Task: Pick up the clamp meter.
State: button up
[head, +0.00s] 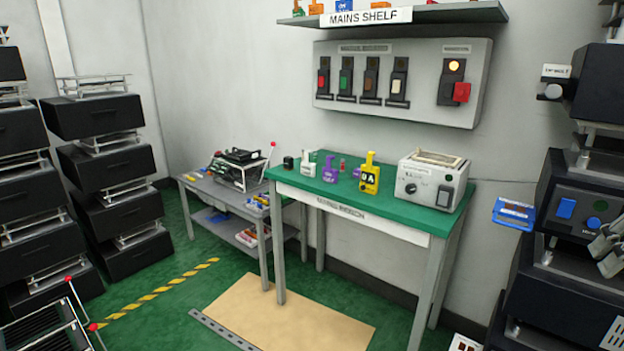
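A yellow handheld meter (370,176) with a dark display that seems to read "0A" stands upright near the middle of the green bench; it looks like the clamp meter. A purple device (330,170) of similar shape stands to its left, and a white one (308,164) further left. The yellow meter stands apart from the grey box to its right. I cannot make out my gripper for certain in this view. Pale grey finger-like shapes (606,246) show at the right edge, but I cannot tell what they are.
The green bench (415,216) also bears a grey instrument box (432,182) at its right. A lower grey table (190,180) stands to the left. Stacked black units (108,165) fill the left side. Floor in front is open, with a tan mat (290,315).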

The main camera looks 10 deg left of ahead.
aim_at(369, 174)
jog(key=u, duration=0.3)
jog(key=z, duration=2.65)
jog(key=u, duration=2.65)
jog(key=i+j+z, duration=0.7)
jog(key=i+j, duration=0.15)
